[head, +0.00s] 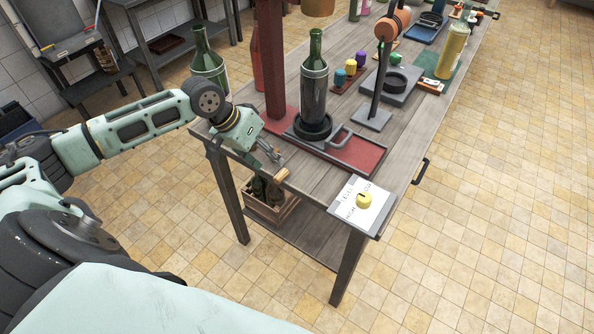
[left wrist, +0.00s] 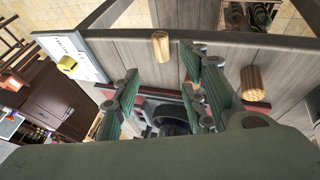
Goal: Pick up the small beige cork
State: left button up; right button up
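A small beige cork (left wrist: 161,46) lies on the wooden table near its edge. In the left wrist view it is ahead of the gap between my finger tips, not touching them. A larger, browner cork (left wrist: 253,84) lies to its right, outside the fingers. In the head view a cork (head: 283,174) shows at the table's near edge, just beyond the gripper tips; I cannot tell which one it is. My left gripper (head: 274,154) is low over the table's near left corner, open and empty; its spread fingers also show in the left wrist view (left wrist: 160,77). My right gripper is out of view.
A dark green bottle (head: 314,88) stands on a round base by a red tray (head: 355,152). A red column (head: 271,60) rises behind the gripper. A board with a yellow knob (head: 364,200) sits at the near right corner. A crate (head: 268,205) with bottles is below.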

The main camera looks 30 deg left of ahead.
aim_at(280, 174)
pick_arm(q)
jog(key=f+p, duration=0.1)
jog(key=f, duration=0.2)
jog(key=shift+d+f+p, duration=0.3)
jog(key=shift+d+p, duration=0.1)
jog(key=x, duration=0.2)
jog(key=shift+d+f, duration=0.15)
jog(key=shift+f, duration=0.1)
jog(key=shift+w+d+f+p, duration=0.15)
jog(key=shift+w+f+p, duration=0.05)
jog(key=shift+f+p, duration=0.1)
jog(key=shift+c, duration=0.2)
jog(key=c, duration=0.7)
jog(key=shift+c, duration=0.5)
jog(key=shift+r, duration=0.15)
notch_tip(280, 174, up, 10)
jog(key=b, duration=0.2)
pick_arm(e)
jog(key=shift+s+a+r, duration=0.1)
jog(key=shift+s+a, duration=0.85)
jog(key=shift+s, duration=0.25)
